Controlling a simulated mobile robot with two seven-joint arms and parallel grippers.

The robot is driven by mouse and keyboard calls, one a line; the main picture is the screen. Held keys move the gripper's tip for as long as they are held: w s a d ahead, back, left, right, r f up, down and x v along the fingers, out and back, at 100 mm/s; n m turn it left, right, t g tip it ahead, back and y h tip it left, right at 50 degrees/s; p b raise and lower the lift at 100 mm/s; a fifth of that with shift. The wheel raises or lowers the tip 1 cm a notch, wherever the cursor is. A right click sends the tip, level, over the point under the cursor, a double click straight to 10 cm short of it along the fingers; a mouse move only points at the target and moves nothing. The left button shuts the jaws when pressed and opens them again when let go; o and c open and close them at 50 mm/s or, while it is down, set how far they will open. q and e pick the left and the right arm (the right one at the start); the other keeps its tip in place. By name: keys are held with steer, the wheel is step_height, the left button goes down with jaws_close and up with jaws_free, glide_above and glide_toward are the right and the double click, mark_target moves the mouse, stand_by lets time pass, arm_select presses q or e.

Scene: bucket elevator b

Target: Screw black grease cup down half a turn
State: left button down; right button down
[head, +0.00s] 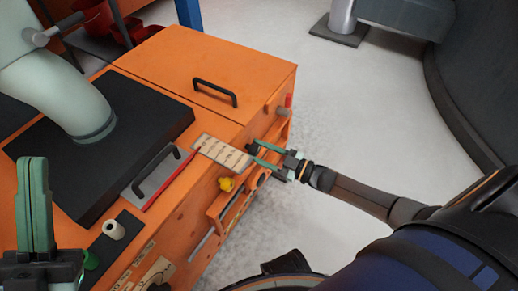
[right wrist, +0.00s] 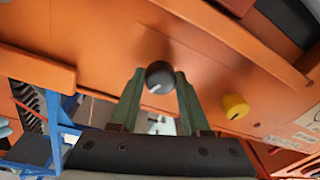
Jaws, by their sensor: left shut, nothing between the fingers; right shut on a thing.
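The black grease cup (right wrist: 160,76) is a round black knob with a white mark on the side of the orange housing (right wrist: 90,40), seen in the right wrist view. My right gripper (right wrist: 158,84) has its two green fingers on either side of the cup, shut on it. In the head view my right gripper (head: 262,154) reaches the orange side from the right; the cup is hard to make out there. My left gripper (head: 33,180) is shut and empty, fingers upward, at the far left of the head view, apart from the cup.
A yellow knob (head: 226,184) sits on the same side, close to the black cup; it also shows in the right wrist view (right wrist: 235,106). A red-tipped part (head: 288,101) is further along. A white roll (head: 114,230) stands on the top.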

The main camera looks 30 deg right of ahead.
steer(key=m, duration=0.5)
steer(key=shift+f+t+p, duration=0.1)
steer(key=shift+t+p, duration=0.2)
steer(key=m, duration=0.3)
steer(key=shift+m, duration=0.4)
steer(key=m, duration=0.4)
steer(key=shift+s+t+h+p, duration=0.1)
steer(key=shift+t+h+p, duration=0.2)
steer(key=shift+h+p, duration=0.1)
steer(key=m, duration=0.5)
steer(key=shift+h, duration=0.3)
steer(key=m, duration=0.4)
steer(key=shift+a, duration=0.1)
steer(key=m+h, duration=0.1)
steer(key=m, duration=0.2)
steer(key=shift+m+t, duration=0.3)
steer(key=shift+m, duration=0.1)
steer(key=m, duration=0.3)
steer(key=shift+m, duration=0.3)
steer(key=shift+m+h+b, duration=0.3)
steer(key=shift+m+b, duration=0.15)
steer(key=shift+m, duration=1.45)
